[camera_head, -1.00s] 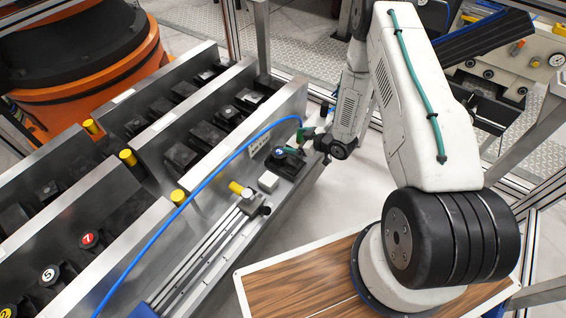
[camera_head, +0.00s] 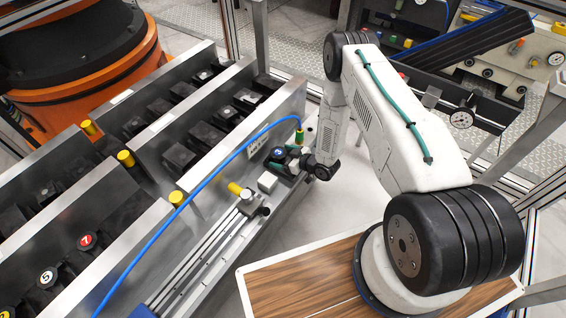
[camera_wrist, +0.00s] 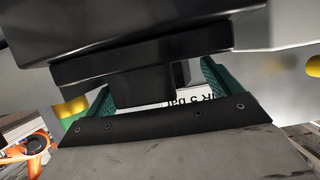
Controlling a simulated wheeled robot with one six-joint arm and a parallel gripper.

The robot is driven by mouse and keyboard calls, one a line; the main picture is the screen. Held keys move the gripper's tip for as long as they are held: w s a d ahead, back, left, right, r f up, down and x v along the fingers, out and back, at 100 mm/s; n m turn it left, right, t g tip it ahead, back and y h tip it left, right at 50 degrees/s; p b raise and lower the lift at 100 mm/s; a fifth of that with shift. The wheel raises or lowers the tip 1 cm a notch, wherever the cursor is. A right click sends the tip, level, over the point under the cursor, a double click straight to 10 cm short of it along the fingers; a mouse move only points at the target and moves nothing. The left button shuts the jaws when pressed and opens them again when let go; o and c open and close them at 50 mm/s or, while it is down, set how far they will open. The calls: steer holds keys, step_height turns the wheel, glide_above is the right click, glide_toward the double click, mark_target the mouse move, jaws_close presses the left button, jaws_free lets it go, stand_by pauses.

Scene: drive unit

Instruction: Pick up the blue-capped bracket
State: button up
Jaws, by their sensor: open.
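The blue-capped bracket (camera_head: 279,155) is a small black part with a round blue top. In the wrist view, a black block (camera_wrist: 150,88), apparently the bracket's body, fills the space between the two green fingers of my gripper (camera_wrist: 155,92). The blue cap does not show there. I cannot tell whether the fingers touch the block.
A blue hose (camera_head: 235,155) arches over the fixture to a green-and-yellow fitting (camera_head: 299,134) close behind my gripper. Slanted metal racks (camera_head: 190,135) with black parts lie left.

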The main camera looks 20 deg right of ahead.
steer(key=c, duration=1.8)
steer(key=shift+w, duration=0.1)
jaws_close()
steer(key=shift+r, duration=0.1)
